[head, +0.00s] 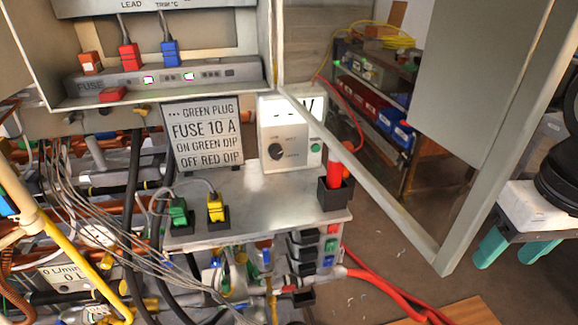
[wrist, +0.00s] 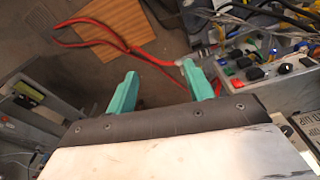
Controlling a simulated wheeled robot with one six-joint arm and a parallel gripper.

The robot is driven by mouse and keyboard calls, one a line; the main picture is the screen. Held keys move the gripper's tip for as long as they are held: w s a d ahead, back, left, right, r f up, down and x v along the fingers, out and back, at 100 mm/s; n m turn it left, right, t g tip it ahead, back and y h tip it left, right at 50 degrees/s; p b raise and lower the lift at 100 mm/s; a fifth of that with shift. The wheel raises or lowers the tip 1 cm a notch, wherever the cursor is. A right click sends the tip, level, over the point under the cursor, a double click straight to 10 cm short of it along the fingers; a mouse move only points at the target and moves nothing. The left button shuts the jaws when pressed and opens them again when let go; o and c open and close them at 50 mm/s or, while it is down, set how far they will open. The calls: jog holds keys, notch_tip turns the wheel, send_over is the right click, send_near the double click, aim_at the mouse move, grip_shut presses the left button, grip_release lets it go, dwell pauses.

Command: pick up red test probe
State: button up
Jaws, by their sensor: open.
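The red test probe (head: 334,172) stands upright in a small black holder (head: 335,196) at the right end of the grey shelf (head: 268,196) in the head view. The cabinet door's frame passes close beside it. I cannot pick it out surely in the wrist view. My gripper (head: 508,260) is at the right edge of the head view, well to the right of the probe and beyond the open door. Its two teal fingers also show in the wrist view (wrist: 158,68), apart, with nothing between them.
The open cabinet door (head: 482,165) stands between my gripper and the shelf. A green plug (head: 178,211), a yellow plug (head: 215,208) and a white dial box (head: 290,140) are on the shelf. Red cables (head: 385,287) lie below right. Bare floor lies below my gripper.

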jog(key=w+a+r+n, duration=0.3)
jog(key=w+n, duration=0.3)
notch_tip(320, 180, up, 4)
jog(key=n+g, duration=0.1)
jog(key=n, duration=1.8)
send_over(336, 161)
jog(key=w, duration=0.2)
jog(key=shift+s+r, duration=0.15)
jog(key=shift+s, duration=0.05)
jog(key=shift+w+a+f+n, duration=0.1)
jog(key=shift+a+f+n, duration=0.05)
jog(key=shift+f+n, duration=0.15)
jog(key=f, duration=0.7)
jog(key=shift+d+f, duration=0.1)
jog(key=shift+d, duration=0.15)
jog(key=c, duration=1.1)
